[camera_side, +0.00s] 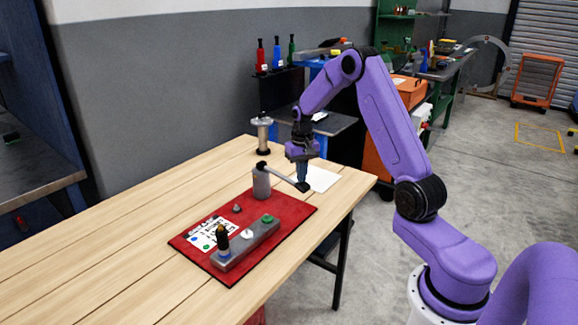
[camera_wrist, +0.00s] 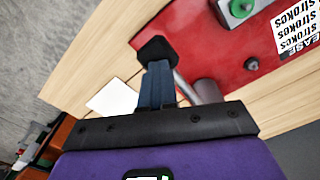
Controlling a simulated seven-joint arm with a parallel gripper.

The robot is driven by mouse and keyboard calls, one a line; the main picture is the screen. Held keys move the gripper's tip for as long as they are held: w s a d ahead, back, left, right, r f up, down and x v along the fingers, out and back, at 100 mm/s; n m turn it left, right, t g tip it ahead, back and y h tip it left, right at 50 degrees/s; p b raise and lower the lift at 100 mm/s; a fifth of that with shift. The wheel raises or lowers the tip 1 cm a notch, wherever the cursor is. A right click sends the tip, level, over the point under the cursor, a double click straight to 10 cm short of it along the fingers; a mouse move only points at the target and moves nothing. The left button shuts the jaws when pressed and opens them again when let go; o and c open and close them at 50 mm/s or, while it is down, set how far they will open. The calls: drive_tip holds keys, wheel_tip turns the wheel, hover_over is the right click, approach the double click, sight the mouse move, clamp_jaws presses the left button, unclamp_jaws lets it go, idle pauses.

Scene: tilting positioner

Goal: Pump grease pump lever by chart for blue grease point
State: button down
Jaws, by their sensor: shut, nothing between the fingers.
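The grease pump (camera_side: 261,183) is a grey cylinder on the red board; its lever (camera_side: 283,175) reaches right and slightly down to a black knob (camera_wrist: 157,49). My gripper (camera_side: 302,184) is shut and empty, pointing down, its fingertips right at the knob; contact cannot be told. The grey block (camera_side: 248,242) holds a blue grease point (camera_side: 223,253), a white one (camera_side: 247,235) and a green one (camera_side: 267,219). A dark, yellow-banded fitting (camera_side: 221,238) stands on the blue point. The chart (camera_side: 213,232) lies beside the block; in the wrist view its word "strokes" (camera_wrist: 298,25) repeats, numbers unreadable.
The red board (camera_side: 296,210) lies on the wooden table. A small grey knob (camera_side: 236,208) is between pump and chart. A white sheet (camera_side: 321,179) lies behind my gripper. A metal cylinder (camera_side: 262,134) stands at the table's back. The table's left part is clear.

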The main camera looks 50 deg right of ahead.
wheel_tip(320, 180, up, 14)
drive_tip(key=shift+r, duration=0.25)
idle(1.1)
drive_tip(key=shift+f, duration=0.1)
idle(0.4)
wheel_tip(320, 180, down, 7)
idle(0.7)
drive_tip(key=shift+f, duration=0.1)
idle(1.8)
